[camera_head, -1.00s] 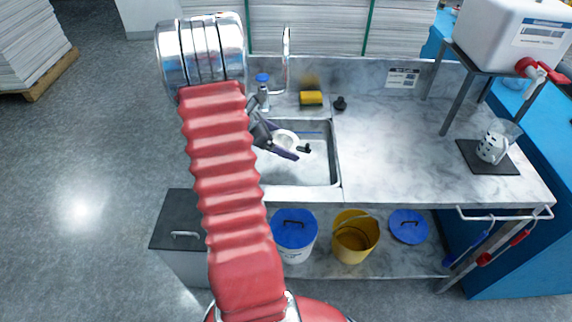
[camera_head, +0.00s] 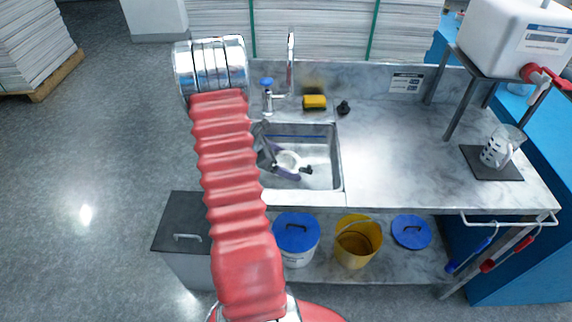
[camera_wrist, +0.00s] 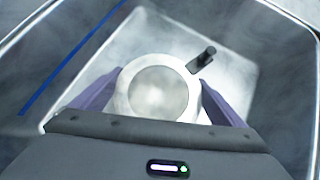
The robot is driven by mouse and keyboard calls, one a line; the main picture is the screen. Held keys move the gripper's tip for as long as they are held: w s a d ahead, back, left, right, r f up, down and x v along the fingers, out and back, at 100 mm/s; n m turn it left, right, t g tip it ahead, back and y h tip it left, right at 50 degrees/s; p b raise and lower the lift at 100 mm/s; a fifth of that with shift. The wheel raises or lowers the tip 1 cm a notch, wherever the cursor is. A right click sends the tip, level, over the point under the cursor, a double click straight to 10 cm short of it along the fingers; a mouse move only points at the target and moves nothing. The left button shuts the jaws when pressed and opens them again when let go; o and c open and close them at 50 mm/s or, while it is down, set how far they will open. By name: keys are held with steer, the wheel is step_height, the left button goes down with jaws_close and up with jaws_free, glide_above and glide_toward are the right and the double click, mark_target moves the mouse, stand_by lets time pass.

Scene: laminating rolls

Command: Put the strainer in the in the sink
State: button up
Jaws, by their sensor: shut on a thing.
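The strainer (camera_head: 289,160) is a small round whitish piece with a short black handle. It is over or inside the metal sink (camera_head: 325,143), in the left half of the basin. My gripper (camera_head: 286,168) has purple fingers, one on each side of the strainer. In the wrist view the strainer (camera_wrist: 158,92) sits between the two fingers, and my gripper (camera_wrist: 157,98) is shut on it. The sink (camera_wrist: 245,70) surrounds it in that view. I cannot tell whether the strainer touches the sink floor. My arm hides the sink's left side.
A tap (camera_head: 290,70) stands behind the sink, with a yellow sponge (camera_head: 314,102) and a black stopper (camera_head: 343,107) on the back ledge. A jug (camera_head: 497,150) stands on a dark mat at right. The counter (camera_head: 400,150) between is clear.

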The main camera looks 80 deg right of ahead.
steer(key=shift+f, duration=0.15)
steer(key=o, duration=0.9)
steer(key=v, duration=1.2)
stand_by(0.3)
